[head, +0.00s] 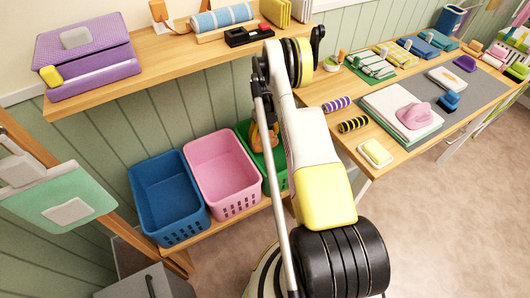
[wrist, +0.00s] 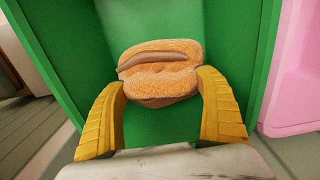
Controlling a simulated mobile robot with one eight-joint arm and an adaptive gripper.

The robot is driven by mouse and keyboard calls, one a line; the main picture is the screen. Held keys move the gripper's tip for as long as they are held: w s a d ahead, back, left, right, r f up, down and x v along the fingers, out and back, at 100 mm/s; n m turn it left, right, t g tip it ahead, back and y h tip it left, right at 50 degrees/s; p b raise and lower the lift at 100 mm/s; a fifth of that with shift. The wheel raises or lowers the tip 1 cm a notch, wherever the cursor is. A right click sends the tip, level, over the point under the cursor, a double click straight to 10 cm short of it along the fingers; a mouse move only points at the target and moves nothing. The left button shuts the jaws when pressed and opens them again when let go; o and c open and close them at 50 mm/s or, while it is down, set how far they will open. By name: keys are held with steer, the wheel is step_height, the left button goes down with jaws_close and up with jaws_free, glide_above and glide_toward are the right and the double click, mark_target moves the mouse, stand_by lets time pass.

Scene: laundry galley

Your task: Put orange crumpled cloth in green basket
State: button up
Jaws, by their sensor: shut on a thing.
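The orange crumpled cloth (wrist: 160,60) shows in the wrist view as a fuzzy, folded bundle with a dark crease. My gripper (wrist: 162,84) has its two yellow ribbed fingers shut on the cloth from both sides. Green walls of the green basket (wrist: 235,30) surround the cloth and fingers in the wrist view. I cannot tell whether the cloth touches the basket floor. In the head view the green basket (head: 281,179) stands right of the pink one, largely hidden behind my arm. An orange patch shows at its opening there, too small to tell cloth from fingers.
A pink basket (head: 218,160) and a blue basket (head: 165,190) stand empty to the left on the low shelf. A wooden shelf (head: 150,70) with a purple case (head: 85,60) is above. A worktable (head: 400,160) with cloths and small items is at right.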

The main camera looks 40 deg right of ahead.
mark_target(264, 133)
step_height(264, 133, down, 8)
steer(key=b, duration=0.3)
steer(key=o, duration=1.1)
steer(key=shift+c, duration=0.2)
step_height(264, 133, up, 12)
steer(key=p, duration=0.4)
steer(key=shift+r+p, duration=0.1)
steer(key=shift+p, duration=0.2)
